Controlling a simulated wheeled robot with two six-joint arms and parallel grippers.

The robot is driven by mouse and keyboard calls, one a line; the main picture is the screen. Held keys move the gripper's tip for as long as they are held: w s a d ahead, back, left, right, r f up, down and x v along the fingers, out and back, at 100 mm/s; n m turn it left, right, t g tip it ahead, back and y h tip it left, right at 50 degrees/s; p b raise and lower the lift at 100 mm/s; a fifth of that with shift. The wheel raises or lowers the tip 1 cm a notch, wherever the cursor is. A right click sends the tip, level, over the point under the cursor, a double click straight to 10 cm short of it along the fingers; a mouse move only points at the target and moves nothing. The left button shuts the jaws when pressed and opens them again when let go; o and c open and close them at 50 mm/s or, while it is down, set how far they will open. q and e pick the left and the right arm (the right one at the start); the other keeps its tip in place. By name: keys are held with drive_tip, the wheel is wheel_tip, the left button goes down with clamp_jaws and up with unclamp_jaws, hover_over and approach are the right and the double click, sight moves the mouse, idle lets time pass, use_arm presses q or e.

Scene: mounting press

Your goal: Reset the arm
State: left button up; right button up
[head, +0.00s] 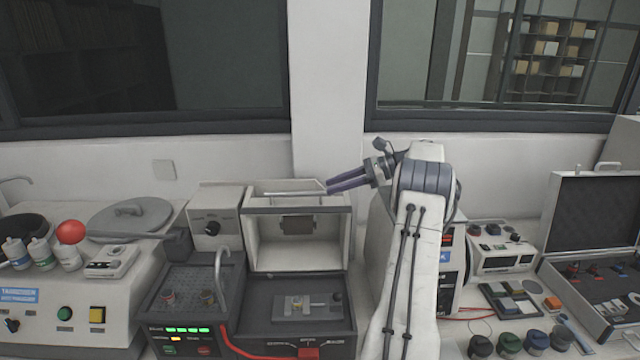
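My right arm rises from the bottom edge right of centre, and its gripper (330,186) points left with two purple fingers. The fingertips are at the upper right edge of the raised white hood (346,232) of the mounting press. A thin light bar (292,194) runs along the hood's top, ending near the fingertips. The fingers lie close together; whether they hold the bar or are only beside it cannot be told. The press base (340,318) below is dark, with a small metal fixture (300,306) in its bay. My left gripper is not in view.
A polishing machine with a round lid (130,215) and a red ball knob (70,232) stands at left. A control box (214,216) adjoins the hood. At right are a white instrument (502,258), several dark jars (508,343) and an open case (592,215).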

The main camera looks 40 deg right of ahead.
drive_tip(key=shift+a, duration=0.1)
drive_tip(key=w+a+f+n+g+b, duration=0.1)
drive_tip(key=w+a+n+g, duration=0.2)
drive_tip(key=a, duration=0.7)
drive_tip(key=w+a+n+g+b, duration=0.1)
drive_tip(key=w+a+n+g, duration=0.15)
drive_tip(key=a, duration=0.85)
drive_tip(key=s+a+f+n+g+h, duration=0.1)
drive_tip(key=s+a+f+n+g, duration=0.2)
drive_tip(key=a, duration=0.6)
drive_tip(key=s+a+n+g+h, duration=0.15)
drive_tip(key=s+a+n, duration=0.25)
drive_tip(key=a, duration=0.4)
drive_tip(key=s+a+f+n+h+b, duration=0.2)
drive_tip(key=s+a+f+n+h, duration=0.2)
drive_tip(key=s+a+n, duration=0.8)
drive_tip(key=s+f+n, duration=0.2)
drive_tip(key=s, duration=0.3)
drive_tip(key=s+d+f+n+h+b, duration=0.1)
drive_tip(key=s+n, duration=0.1)
drive_tip(key=s, duration=0.3)
drive_tip(key=s+f+n+h, duration=0.1)
drive_tip(key=s+f+n, duration=0.1)
drive_tip(key=s, duration=0.3)
drive_tip(key=shift+s+d+f+n+t, duration=0.3)
drive_tip(key=shift+f+n+t, duration=0.1)
drive_tip(key=shift+n, duration=0.15)
drive_tip(key=shift+h, duration=0.25)
